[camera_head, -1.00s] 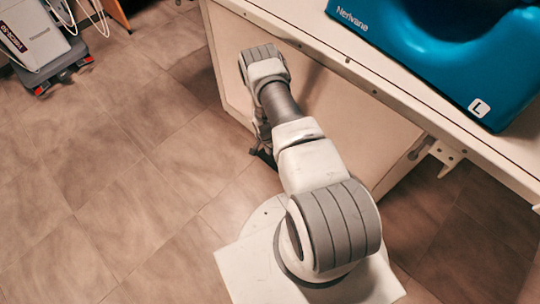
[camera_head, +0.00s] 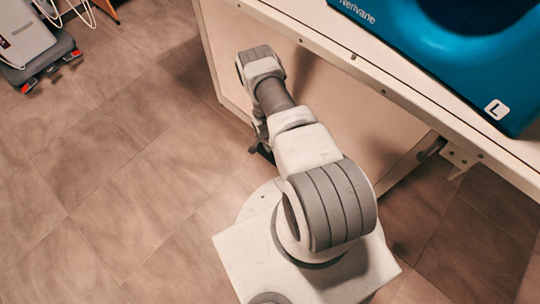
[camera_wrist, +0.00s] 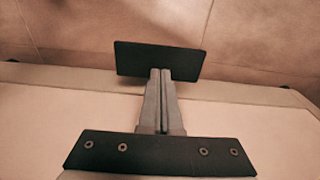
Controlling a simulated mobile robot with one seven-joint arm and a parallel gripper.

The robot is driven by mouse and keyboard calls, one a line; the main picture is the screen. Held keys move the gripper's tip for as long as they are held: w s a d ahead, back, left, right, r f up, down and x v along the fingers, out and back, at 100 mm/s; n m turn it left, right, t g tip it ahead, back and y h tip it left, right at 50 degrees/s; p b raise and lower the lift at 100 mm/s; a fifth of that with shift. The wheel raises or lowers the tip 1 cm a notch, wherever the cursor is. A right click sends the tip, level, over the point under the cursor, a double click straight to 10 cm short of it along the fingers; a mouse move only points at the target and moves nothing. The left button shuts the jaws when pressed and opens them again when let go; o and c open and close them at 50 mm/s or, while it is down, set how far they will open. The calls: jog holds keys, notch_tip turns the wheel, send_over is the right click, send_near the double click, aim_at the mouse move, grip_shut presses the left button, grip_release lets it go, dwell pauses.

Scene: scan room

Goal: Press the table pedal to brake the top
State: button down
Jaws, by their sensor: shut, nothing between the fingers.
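In the wrist view the pedal is a flat black plate (camera_wrist: 158,60) above the tiled floor, just out from a long pale edge. My gripper (camera_wrist: 160,72) reaches toward it from below, its two grey fingers together with nothing between them. The fingertips overlap the plate's lower edge in the picture; I cannot tell whether they touch it. In the head view my arm extends along the side of the white table (camera_head: 345,66), and its end is low beside the table's pale panel. The fingers and pedal are mostly hidden there behind my arm.
A blue moulded piece (camera_head: 445,55) marked "L" lies on the table top. A metal bracket (camera_head: 460,157) projects beneath the table edge at right. A wheeled grey unit (camera_head: 38,50) with cables stands at upper left. The floor (camera_head: 90,190) left of my arm is clear.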

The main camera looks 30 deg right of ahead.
aim_at(269, 156)
jog(key=shift+w+d+f+b, duration=0.1)
jog(key=shift+d+f+b, duration=0.1)
jog(key=shift+f+b, duration=1.3)
jog(key=shift+w+d+f+b, duration=0.15)
jog(key=shift+f+b, duration=0.85)
jog(key=shift+f, duration=1)
jog(key=shift+s, duration=0.1)
